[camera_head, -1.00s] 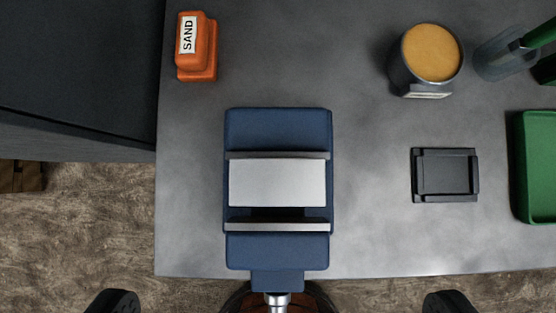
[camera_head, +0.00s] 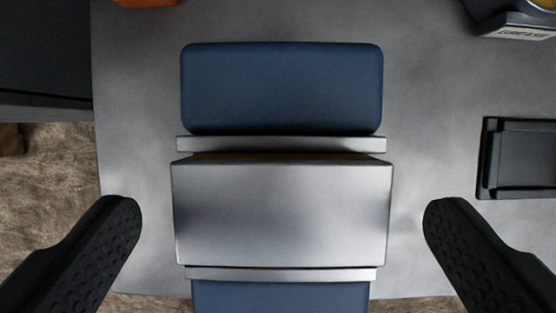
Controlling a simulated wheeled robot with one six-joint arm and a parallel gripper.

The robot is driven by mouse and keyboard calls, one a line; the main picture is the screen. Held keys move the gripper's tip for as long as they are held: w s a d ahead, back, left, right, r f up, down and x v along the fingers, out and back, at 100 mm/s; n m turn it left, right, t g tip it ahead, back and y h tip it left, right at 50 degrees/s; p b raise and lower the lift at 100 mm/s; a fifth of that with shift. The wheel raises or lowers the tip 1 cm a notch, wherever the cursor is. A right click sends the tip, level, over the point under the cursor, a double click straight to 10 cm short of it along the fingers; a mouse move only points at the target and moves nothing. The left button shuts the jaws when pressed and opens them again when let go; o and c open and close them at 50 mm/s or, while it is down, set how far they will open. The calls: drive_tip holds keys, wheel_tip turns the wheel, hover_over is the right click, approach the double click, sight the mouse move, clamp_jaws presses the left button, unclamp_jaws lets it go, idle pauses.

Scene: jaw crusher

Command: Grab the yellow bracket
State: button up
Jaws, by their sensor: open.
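No clearly yellow bracket shows in the camera view. A grey metal block (camera_head: 282,215) sits between the two plates of a blue vise (camera_head: 282,88). A thin dark yellow-brown strip (camera_head: 280,157) shows along the block's far edge; I cannot tell what it belongs to. My gripper (camera_head: 283,211) is open and empty. Its black fingers stand wide apart, one to the left and one to the right of the block, with clear gaps on both sides. The near part of the vise is cut off by the bottom edge.
The vise stands on a grey table (camera_head: 140,90). A black tray (camera_head: 525,160) lies at the right. A dark container with a label (camera_head: 510,25) is cut off at top right, and an orange object (camera_head: 147,2) at top left. The table's left edge borders a brown floor (camera_head: 50,185).

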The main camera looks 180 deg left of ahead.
sight(281, 192)
drive_tip(key=x, duration=0.3)
drive_tip(key=shift+r, duration=0.15)
drive_tip(key=c, duration=1.5)
drive_tip(key=shift+r, duration=0.1)
